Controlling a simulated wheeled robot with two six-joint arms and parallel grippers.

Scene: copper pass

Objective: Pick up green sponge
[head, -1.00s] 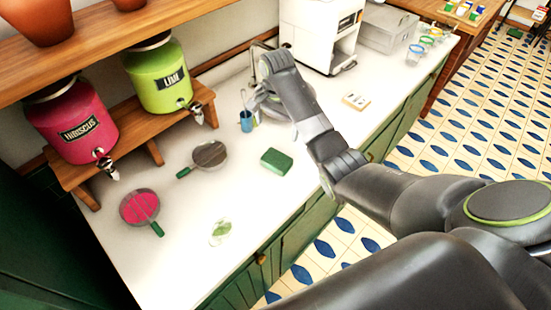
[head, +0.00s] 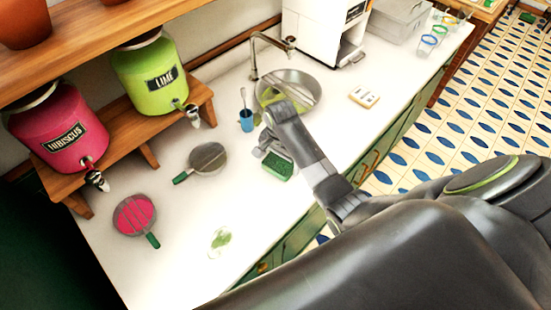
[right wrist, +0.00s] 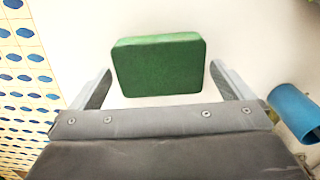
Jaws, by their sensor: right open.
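The green sponge (head: 279,168) lies on the white counter, partly hidden by my right gripper in the head view. In the right wrist view the sponge (right wrist: 158,66) is a flat green block between and slightly beyond the two fingertips, with a gap on each side. My right gripper (head: 266,148) is over the counter at the sponge; the wrist view shows its fingers (right wrist: 160,72) spread wide and empty. My left gripper is not in view.
A blue cup (head: 246,121) with a utensil stands near the sponge; it also shows in the wrist view (right wrist: 296,112). Behind are a sink basin (head: 309,84) and faucet (head: 254,62). Two strainers (head: 208,158) (head: 133,216) and a green spill (head: 220,239) are at left.

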